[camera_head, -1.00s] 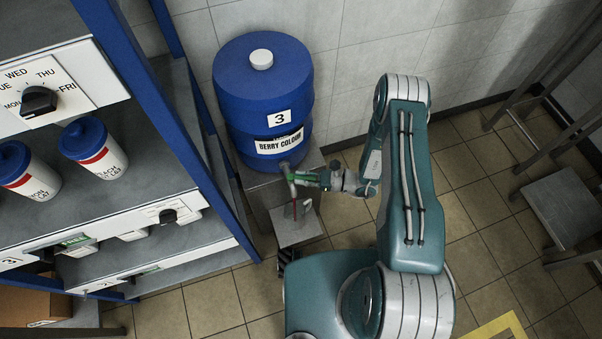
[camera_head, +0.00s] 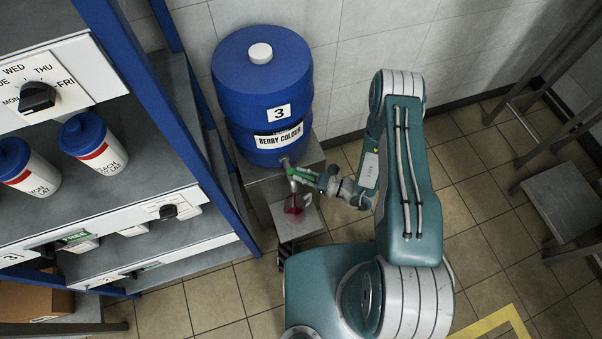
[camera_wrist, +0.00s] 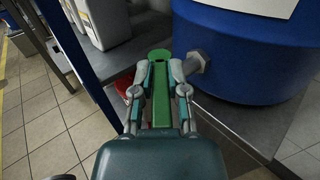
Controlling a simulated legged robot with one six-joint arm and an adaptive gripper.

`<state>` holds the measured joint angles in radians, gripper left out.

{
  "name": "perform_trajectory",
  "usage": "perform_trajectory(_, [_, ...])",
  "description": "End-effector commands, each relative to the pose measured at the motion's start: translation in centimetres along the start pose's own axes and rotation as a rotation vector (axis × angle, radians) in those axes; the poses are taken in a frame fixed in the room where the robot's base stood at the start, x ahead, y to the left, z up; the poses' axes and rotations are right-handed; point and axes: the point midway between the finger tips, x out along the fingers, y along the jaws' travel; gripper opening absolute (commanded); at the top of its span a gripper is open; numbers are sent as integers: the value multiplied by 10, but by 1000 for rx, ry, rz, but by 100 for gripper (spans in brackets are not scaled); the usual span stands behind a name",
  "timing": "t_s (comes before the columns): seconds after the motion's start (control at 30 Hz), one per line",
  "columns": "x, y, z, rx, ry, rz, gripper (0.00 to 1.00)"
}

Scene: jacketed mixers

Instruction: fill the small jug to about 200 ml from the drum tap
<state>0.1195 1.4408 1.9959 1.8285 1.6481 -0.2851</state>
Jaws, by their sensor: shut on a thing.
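The blue drum (camera_head: 240,120) marked 3 and "BERRY COLOUR" stands on a grey stand. Its tap (camera_head: 292,184) sticks out low at the front, with a green lever (camera_wrist: 159,54). My gripper (camera_head: 318,178) is shut on the green lever, which lies between both fingers in the wrist view (camera_wrist: 160,80). The small clear jug (camera_head: 294,206) stands under the spout and holds red liquid. Its level against any mark is too small to read. I cannot tell whether a stream is still falling. In the wrist view a bit of red shows left of the fingers.
A low grey plate (camera_head: 300,228) bears the jug. A blue-framed shelf (camera_head: 190,130) with white cups (camera_head: 92,145) and dial panels stands close on the left. A grey stool (camera_head: 565,205) is at the right. Tiled floor between is clear.

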Motion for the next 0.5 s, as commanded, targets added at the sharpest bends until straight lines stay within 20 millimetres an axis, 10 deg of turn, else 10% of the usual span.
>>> perform_trajectory(0.03, [0, -1, 0, -2, -1, -1, 0])
perform_trajectory(0.07, [0, -1, 0, -2, -1, -1, 33])
perform_trajectory(0.13, [0, -1, 0, -2, -1, 0, 54])
perform_trajectory(0.5, [-1, 0, 0, 0, 0, 0, 54])
